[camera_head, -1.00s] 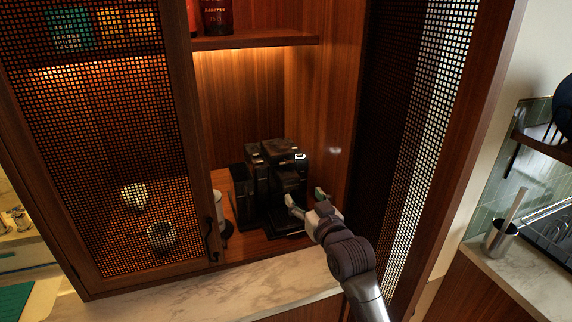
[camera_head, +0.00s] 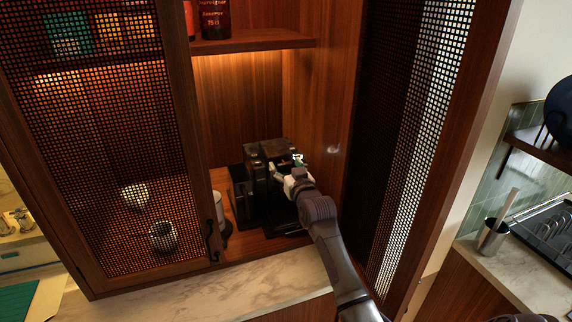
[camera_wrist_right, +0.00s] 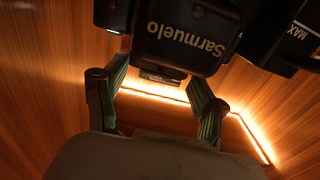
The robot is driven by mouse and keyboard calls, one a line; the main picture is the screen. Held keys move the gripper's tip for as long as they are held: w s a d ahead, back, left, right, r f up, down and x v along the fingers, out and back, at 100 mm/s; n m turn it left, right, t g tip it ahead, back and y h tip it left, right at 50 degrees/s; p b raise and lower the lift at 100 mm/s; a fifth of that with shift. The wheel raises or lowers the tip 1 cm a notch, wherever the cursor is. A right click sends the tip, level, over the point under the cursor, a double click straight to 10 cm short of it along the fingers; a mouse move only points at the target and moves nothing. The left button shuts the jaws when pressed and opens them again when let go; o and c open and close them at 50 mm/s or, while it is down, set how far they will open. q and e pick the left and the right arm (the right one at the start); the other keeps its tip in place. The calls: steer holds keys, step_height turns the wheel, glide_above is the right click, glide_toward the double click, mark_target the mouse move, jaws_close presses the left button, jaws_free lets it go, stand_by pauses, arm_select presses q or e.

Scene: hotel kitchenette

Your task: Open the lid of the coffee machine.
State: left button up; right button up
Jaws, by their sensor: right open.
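The black coffee machine (camera_head: 262,178) stands inside the open cabinet in the head view. Its top looks closed, but the lid is partly hidden by my right gripper. My right gripper (camera_head: 291,172) is at the upper front right of the machine. In the right wrist view, my right gripper (camera_wrist_right: 158,80) is open, with its two fingers spread around the lower part of the machine's dark head (camera_wrist_right: 185,35), which carries the upside-down word "Sarmuelo". Nothing shows gripped. Whether the fingers touch the machine I cannot tell. My left gripper is not in view.
A mesh cabinet door (camera_head: 100,130) stands on the left and another mesh door (camera_head: 410,130) on the right. A shelf with bottles (camera_head: 216,18) is above the machine. A white canister (camera_head: 220,212) stands left of it. The marble counter edge (camera_head: 250,290) runs in front.

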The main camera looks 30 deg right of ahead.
steer(key=shift+w, duration=0.1)
jaws_close()
stand_by(0.4)
steer(key=shift+r, duration=0.1)
